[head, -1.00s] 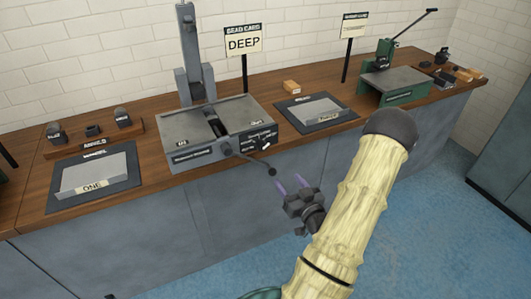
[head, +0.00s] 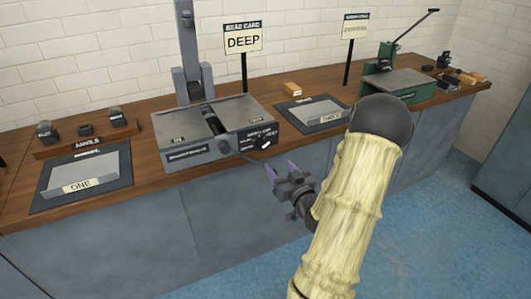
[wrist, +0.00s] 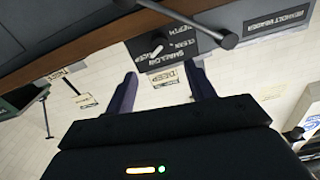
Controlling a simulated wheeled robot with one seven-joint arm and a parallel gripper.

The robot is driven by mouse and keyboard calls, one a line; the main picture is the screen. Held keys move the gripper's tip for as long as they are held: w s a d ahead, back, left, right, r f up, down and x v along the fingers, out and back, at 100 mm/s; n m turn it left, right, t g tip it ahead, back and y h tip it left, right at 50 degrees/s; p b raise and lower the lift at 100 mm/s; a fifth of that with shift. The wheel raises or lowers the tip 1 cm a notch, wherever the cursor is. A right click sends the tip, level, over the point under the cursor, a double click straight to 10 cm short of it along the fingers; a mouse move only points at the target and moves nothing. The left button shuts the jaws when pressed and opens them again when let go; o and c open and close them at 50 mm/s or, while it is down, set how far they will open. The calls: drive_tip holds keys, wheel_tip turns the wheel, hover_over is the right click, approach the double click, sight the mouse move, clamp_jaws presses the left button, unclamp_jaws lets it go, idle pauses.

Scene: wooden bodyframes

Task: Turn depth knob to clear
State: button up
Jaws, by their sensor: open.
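The depth knob (head: 264,144) is a small knob with a white pointer on a black label panel (head: 258,135), at the right of the grey machine's front. In the wrist view the knob (wrist: 157,49) appears upside down beside the printed depth labels. I cannot tell for sure which label its pointer marks. My gripper (head: 281,169) is open and empty, just in front of and below the panel. Its two purple fingers point toward the machine, apart from the knob. In the wrist view the knob lies beyond and between the fingertips (wrist: 165,82).
A dark lever with a ball end (wrist: 228,39) sticks out from the machine front beside the knob, close to my fingers. The grey machine (head: 180,127) stands on the wooden bench. A sign (head: 242,40) above reads DEEP. Trays (head: 97,170) lie on either side.

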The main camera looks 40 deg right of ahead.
sight(263, 147)
drive_tip(key=x, duration=1)
drive_tip(key=shift+w+d, duration=0.15)
drive_tip(key=shift+w, duration=0.2)
drive_tip(key=c, duration=1)
